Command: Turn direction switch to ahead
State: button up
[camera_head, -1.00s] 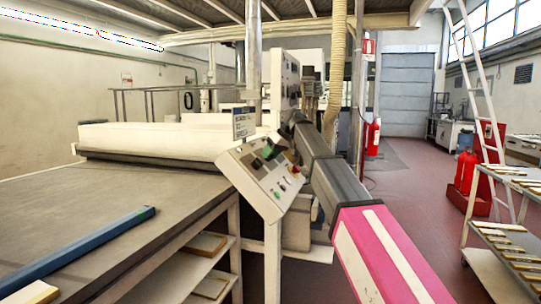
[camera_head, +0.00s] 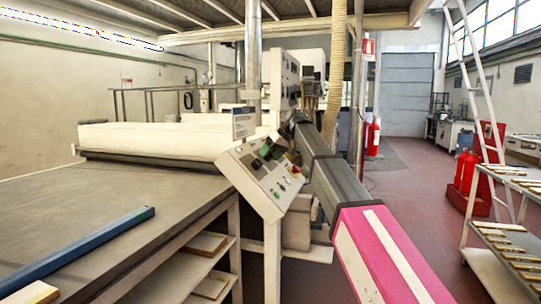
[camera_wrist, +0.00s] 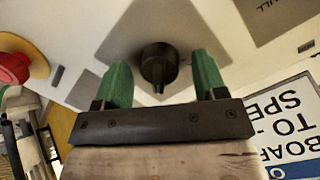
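The direction switch looks to be the black rotary knob (camera_wrist: 158,65) in the wrist view, on the pale control panel (camera_wrist: 205,22). Its narrow pointer ridge points toward the bottom of that picture. My gripper (camera_wrist: 160,85) has two green fingers, spread apart with the knob between them. A gap shows on both sides of the knob, so the fingers do not appear to touch it. In the head view the sloped control panel (camera_head: 256,188) stands at the table's corner. My gripper's green fingers (camera_head: 266,152) are at the panel's upper part. The switch's labels cannot be read.
A red mushroom button (camera_wrist: 12,68) on a yellow base sits left of the knob in the wrist view. A sign (camera_wrist: 290,125) is at lower right. The wide conveyor table (camera_head: 110,205) lies left, and a rack (camera_head: 505,235) of wooden pieces stands right.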

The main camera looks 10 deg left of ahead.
jog(key=v, duration=1.1)
jog(key=shift+f, duration=0.1)
jog(key=s+d+f+m+h, duration=0.15)
jog(key=d+f, duration=0.45)
jog(key=f, duration=0.6)
jog(key=s+d+f+m+h, duration=0.1)
jog(key=d+f+m, duration=0.1)
jog(key=d+f, duration=0.65)
jog(key=s+d+f+m+h, duration=0.15)
jog(key=d+f, duration=0.25)
jog(key=f, duration=1)
jog(key=s+d+f+m+h, duration=0.1)
jog(key=s+d+f+m, duration=0.1)
jog(key=s+d+f, duration=0.7)
jog(key=s+d+f+m+h, duration=0.2)
jog(key=s+d+f, duration=0.8)
jog(key=f, duration=0.7)
jog(key=shift+s+d+f+m, duration=0.35)
jog(key=shift+s+m, duration=0.25)
jog(key=shift+s, duration=0.25)
jog(key=shift+a, duration=0.1)
